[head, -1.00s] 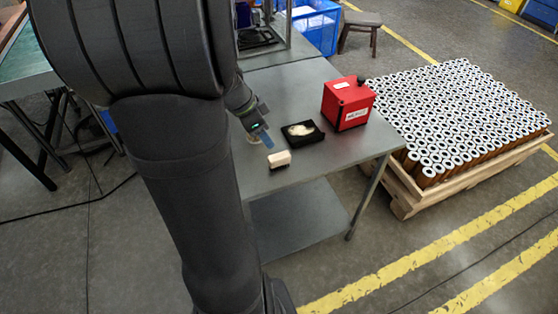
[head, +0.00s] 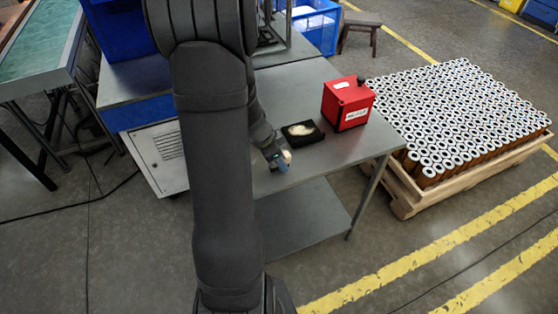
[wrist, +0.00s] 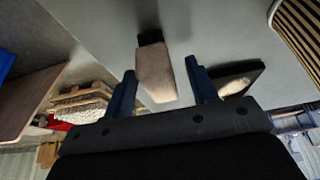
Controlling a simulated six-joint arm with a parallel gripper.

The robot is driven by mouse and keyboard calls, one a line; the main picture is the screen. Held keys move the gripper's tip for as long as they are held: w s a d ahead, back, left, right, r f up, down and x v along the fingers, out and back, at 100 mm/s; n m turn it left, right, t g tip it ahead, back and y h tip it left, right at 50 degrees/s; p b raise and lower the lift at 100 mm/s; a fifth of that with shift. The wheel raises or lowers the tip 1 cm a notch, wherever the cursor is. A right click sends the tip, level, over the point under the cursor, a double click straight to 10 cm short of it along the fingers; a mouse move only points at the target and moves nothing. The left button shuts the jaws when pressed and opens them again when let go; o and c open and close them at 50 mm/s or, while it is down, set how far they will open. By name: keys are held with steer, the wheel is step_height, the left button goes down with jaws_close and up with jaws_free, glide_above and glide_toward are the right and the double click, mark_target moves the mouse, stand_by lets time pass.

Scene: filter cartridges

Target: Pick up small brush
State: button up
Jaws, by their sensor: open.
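The small brush, a pale block with a dark end, lies on the grey metal table (head: 325,155). In the wrist view the brush (wrist: 155,72) sits between and just beyond the two blue fingers of my gripper (wrist: 162,88), with space on both sides of it. My gripper (head: 279,161) is open at the brush in the head view and hides most of it. Only a pale bit of the brush (head: 287,156) shows there.
A black tray (head: 317,137) with a pale item in it lies just behind the brush. A red box (head: 348,103) stands to the right of the tray. A pallet of many cartridges (head: 455,120) stands on the floor to the right. The table's front right is clear.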

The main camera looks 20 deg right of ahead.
steer(key=shift+d+f, duration=0.15)
steer(key=shift+f, duration=0.05)
steer(key=c, duration=1.1)
steer(key=shift+r, duration=0.15)
step_height(320, 180, up, 4)
steer(key=shift+r, duration=0.15)
steer(key=s+d+r, duration=0.2)
steer(key=s, duration=0.1)
steer(key=s+d+r, duration=0.1)
steer(key=s+r, duration=0.1)
steer(key=s, duration=0.2)
steer(key=s+d+r, duration=0.2)
steer(key=s, duration=0.1)
steer(key=shift+s+d+r, duration=0.15)
steer(key=shift+d+r, duration=0.05)
steer(key=shift+d, duration=0.1)
